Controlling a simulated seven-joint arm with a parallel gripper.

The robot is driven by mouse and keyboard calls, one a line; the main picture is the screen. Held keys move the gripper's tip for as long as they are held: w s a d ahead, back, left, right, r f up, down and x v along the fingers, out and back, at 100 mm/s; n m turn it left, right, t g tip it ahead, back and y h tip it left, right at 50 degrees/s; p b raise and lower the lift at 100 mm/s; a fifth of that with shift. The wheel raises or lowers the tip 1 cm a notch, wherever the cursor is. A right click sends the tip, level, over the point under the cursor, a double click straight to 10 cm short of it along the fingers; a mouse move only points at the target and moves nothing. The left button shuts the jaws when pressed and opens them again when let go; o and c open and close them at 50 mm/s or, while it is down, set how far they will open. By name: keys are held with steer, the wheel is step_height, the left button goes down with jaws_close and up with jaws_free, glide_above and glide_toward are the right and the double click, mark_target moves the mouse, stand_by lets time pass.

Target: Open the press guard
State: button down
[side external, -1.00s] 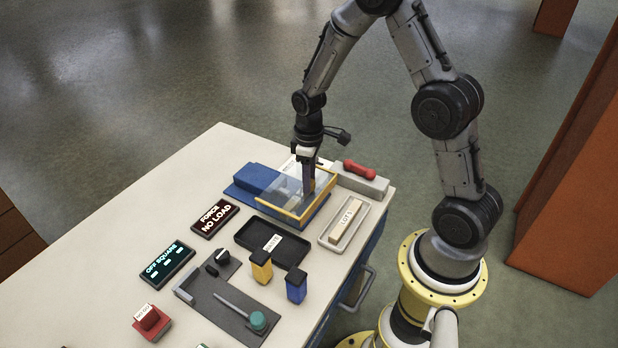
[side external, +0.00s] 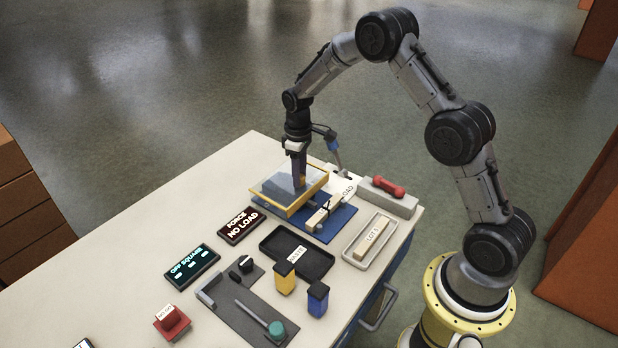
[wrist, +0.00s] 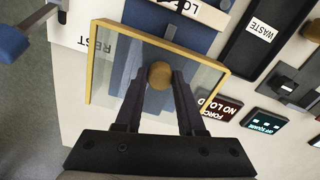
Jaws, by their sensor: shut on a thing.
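The press guard is a clear panel in a yellow frame. In the side external view the guard (side external: 269,204) sits over the left, back part of the blue press base (side external: 342,221). It also fills the middle of the wrist view (wrist: 92,62). My gripper (side external: 300,184) points down at the guard. In the wrist view my gripper (wrist: 160,84) is shut on the guard's round brown knob (wrist: 160,72), one finger on each side. A pale labelled block (side external: 318,217) lies on the press base, outside the frame's front edge.
A blue tool with a grey rod (side external: 338,158) stands behind the press. A grey block with a red handle (side external: 388,188) and a tray with a labelled bar (side external: 352,256) are at right. A black waste tray (side external: 297,268) and display boxes (side external: 241,225) are in front.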

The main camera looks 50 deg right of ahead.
steer(key=shift+w+r, duration=0.1)
steer(key=shift+w, duration=0.05)
steer(key=c, duration=0.5)
jaws_free()
step_height(320, 180, up, 14)
stand_by(0.3)
